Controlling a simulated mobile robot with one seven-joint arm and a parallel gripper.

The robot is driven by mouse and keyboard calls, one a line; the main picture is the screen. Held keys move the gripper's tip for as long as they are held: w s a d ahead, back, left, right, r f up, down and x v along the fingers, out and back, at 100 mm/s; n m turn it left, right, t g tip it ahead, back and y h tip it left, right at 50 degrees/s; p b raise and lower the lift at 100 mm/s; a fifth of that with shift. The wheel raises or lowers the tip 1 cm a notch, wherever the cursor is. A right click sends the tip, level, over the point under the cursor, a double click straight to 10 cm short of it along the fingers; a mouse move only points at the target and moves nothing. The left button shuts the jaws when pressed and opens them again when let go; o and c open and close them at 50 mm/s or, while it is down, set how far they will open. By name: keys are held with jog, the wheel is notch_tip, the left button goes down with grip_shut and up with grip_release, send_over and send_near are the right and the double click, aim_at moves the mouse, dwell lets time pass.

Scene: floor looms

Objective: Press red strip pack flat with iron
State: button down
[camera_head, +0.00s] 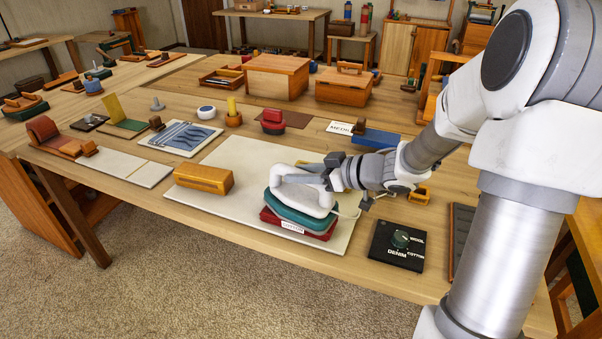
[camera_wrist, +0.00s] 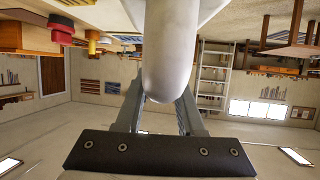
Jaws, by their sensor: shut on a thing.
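The iron (camera_head: 300,205) has a white handle over a teal body. It rests on the red strip pack (camera_head: 290,231), or just above it; I cannot tell which. Only the pack's front and side edges show, with a small white label that seems to read COTTON. My gripper (camera_head: 330,175) is shut on the iron's white handle from the right. In the wrist view the pale handle (camera_wrist: 172,50) sits between the two grey fingers (camera_wrist: 160,105). The pack's top is hidden under the iron.
A pale pressing mat (camera_head: 245,160) lies under the pack. A wooden block (camera_head: 203,179) stands on its left part. A black dial board (camera_head: 397,246) with WOOL, DENIM and COTTON is at the right. A tray with blue strips (camera_head: 180,138) and wooden boxes (camera_head: 277,77) stand farther back.

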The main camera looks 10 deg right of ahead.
jog(key=shift+f, duration=0.45)
dwell(3.9)
jog(key=shift+r, duration=0.1)
notch_tip(320, 180, up, 7)
jog(key=p, duration=0.8)
dwell(0.5)
